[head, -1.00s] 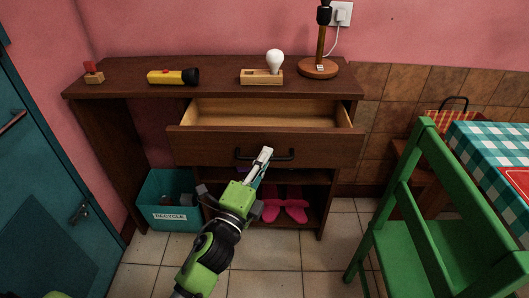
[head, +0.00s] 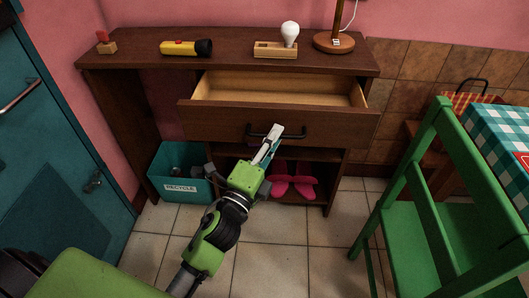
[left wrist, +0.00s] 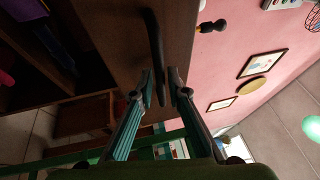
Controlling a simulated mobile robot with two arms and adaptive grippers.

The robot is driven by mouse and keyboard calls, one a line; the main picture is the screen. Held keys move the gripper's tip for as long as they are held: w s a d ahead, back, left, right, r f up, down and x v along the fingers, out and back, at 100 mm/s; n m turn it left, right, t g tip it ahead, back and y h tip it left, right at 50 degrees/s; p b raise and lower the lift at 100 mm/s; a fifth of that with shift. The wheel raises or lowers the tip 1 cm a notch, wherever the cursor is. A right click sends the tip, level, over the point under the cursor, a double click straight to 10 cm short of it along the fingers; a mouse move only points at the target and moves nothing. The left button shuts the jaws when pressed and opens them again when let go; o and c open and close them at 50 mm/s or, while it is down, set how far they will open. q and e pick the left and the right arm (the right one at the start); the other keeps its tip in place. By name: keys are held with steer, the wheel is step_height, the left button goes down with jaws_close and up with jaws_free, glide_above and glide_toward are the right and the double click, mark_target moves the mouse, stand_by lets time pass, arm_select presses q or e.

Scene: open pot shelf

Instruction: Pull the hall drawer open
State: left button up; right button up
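The hall drawer (head: 220,122) is a brown wooden drawer in the hall console, standing partly open with its bare, light-wood inside showing. Its dark bar handle (head: 299,132) runs across the front and also shows in the left wrist view (left wrist: 154,40). Finger contact is hard to see. My right gripper is not in view.
A yellow torch (head: 180,48), a light bulb (head: 290,30) on a wooden block and a lamp base (head: 333,43) stand on top. Below are a teal recycle bin (head: 180,189) and pink shoes (head: 303,187). A green chair (head: 428,205) stands right; tiled floor is free.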

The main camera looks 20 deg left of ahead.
arm_select(q)
steer(key=v, duration=1.1)
steer(key=shift+s+f, duration=0.1)
